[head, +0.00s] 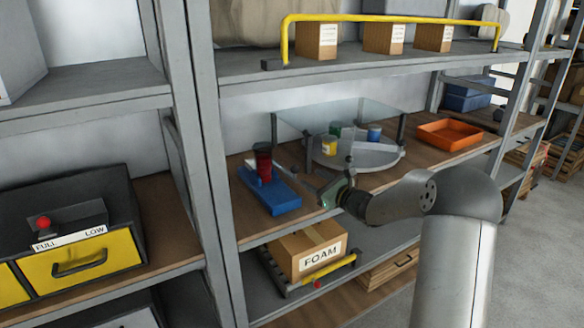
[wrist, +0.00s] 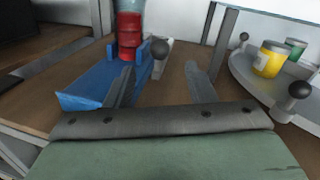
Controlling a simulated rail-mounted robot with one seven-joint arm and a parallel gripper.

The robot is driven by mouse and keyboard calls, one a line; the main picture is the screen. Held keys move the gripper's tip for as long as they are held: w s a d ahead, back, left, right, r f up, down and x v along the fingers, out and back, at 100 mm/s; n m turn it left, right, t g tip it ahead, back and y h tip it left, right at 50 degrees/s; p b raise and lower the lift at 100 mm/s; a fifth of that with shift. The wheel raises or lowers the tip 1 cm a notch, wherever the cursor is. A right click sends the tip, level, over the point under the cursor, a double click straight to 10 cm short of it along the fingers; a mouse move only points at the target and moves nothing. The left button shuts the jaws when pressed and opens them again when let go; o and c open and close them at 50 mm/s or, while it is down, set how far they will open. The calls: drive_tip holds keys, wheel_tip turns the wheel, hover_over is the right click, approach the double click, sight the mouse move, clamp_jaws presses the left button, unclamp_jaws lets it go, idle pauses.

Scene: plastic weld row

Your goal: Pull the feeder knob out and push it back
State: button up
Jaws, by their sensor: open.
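The blue feeder (wrist: 97,82) sits on a wooden shelf, with a red cylinder stack (wrist: 129,32) standing at its far end. A dark round knob (wrist: 160,57) on a light grey piece shows beside the feeder's right side in the wrist view. My gripper (wrist: 162,82) is open and empty, its fingers apart, with the knob ahead and showing between them. In the head view my gripper (head: 326,190) is just right of the blue feeder (head: 270,192) and the red stack (head: 263,160). The knob is not clear there.
Another dark knob (wrist: 299,90) is near the turntable's edge. An orange tray (head: 450,136) lies farther right. A grey shelf post (head: 205,130) stands left.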

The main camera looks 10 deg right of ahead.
sight(292, 176)
drive_tip(key=p+x, duration=0.1)
drive_tip(key=x, duration=0.9)
drive_tip(key=shift+w+a, duration=0.2)
drive_tip(key=shift+w, duration=0.1)
